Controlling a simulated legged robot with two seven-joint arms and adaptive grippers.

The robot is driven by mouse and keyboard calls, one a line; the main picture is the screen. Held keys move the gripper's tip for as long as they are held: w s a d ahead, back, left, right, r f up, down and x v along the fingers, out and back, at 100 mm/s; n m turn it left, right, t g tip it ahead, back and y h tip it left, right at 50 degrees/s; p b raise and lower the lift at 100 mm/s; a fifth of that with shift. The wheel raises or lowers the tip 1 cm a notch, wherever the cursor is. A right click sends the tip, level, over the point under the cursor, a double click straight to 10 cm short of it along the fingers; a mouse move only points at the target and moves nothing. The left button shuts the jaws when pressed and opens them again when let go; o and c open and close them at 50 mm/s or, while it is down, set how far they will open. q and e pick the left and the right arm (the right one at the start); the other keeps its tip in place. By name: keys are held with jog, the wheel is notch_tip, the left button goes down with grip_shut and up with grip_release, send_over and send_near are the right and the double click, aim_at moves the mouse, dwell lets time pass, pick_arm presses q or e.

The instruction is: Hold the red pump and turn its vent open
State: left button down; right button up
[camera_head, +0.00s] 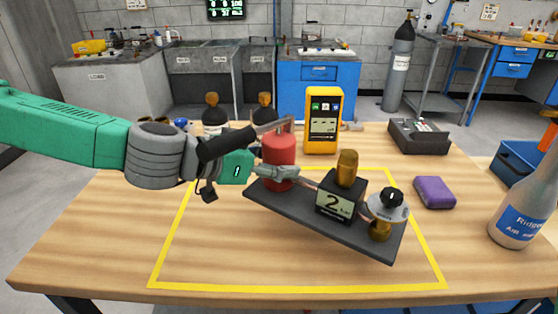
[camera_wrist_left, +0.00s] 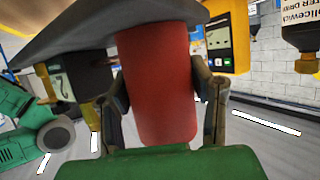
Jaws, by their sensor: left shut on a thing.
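The red pump (camera_head: 279,150) is an upright cylinder at the left end of a dark grey board (camera_head: 290,218). My left gripper (camera_head: 276,172) comes in from the left and is shut around the pump's side. In the left wrist view the red pump (camera_wrist_left: 157,85) fills the space between the two fingers. On the board to the right are a black box (camera_head: 340,202) with a display reading 2 and a brass top, and a round grey dial with a black knob (camera_head: 391,197) above a brass fitting. Which part is the vent is not labelled legibly. My right gripper is not in view.
The board sits at an angle within a yellow outline (camera_head: 300,287) on the wooden table. A yellow meter (camera_head: 323,120) stands behind. A purple block (camera_head: 434,192), a grey device (camera_head: 418,136) and a spray bottle (camera_head: 520,212) are to the right. The front left table is clear.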

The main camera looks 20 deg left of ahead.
aim_at(279, 192)
pick_arm(q)
jog(key=shift+f+b, duration=2.45)
jog(key=shift+f, duration=0.6)
dwell(0.4)
jog(key=shift+s+f, duration=0.15)
jog(key=shift+f, duration=0.15)
dwell(0.6)
